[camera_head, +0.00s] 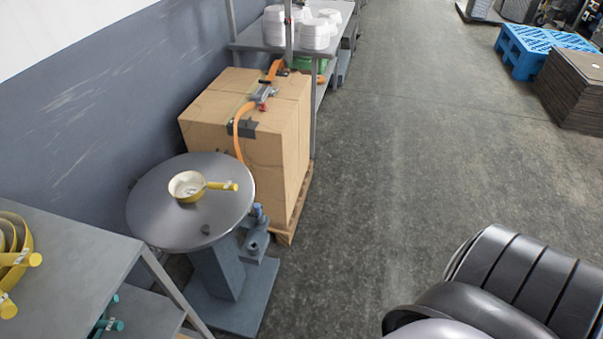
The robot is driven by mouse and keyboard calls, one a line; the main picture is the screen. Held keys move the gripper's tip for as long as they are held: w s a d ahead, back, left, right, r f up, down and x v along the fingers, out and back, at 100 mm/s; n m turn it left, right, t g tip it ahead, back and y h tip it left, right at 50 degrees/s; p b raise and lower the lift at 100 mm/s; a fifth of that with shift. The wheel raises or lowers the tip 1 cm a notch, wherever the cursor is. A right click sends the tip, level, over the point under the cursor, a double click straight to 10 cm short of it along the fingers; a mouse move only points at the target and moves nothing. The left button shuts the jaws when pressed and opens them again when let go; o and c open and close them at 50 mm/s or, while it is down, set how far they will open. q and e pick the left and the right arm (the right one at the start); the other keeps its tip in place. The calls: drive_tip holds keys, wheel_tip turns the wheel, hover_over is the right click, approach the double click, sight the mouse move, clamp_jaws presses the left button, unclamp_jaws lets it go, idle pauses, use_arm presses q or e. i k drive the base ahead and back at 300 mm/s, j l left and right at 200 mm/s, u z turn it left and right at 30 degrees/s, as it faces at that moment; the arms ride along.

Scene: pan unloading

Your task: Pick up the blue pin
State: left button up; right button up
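A small blue pin-like piece (259,213) stands beside the right edge of the round grey metal table (150,215). It sits just above a grey cylindrical fitting (257,241) on the side of the table's pedestal. It is small in this view, and its exact shape and how it is seated cannot be told. A cream pan with a yellow handle (221,186) rests on the round table, its handle pointing right. Neither of my grippers is in view.
Strapped cardboard boxes (225,128) on a pallet stand just behind the round table. A grey shelf (75,250) with yellow-handled pans (20,258) is at the lower left. A blue pallet (535,50) lies at the far right. The floor in the middle is clear.

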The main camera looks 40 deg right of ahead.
sight(258, 206)
drive_tip(key=z, duration=0.85)
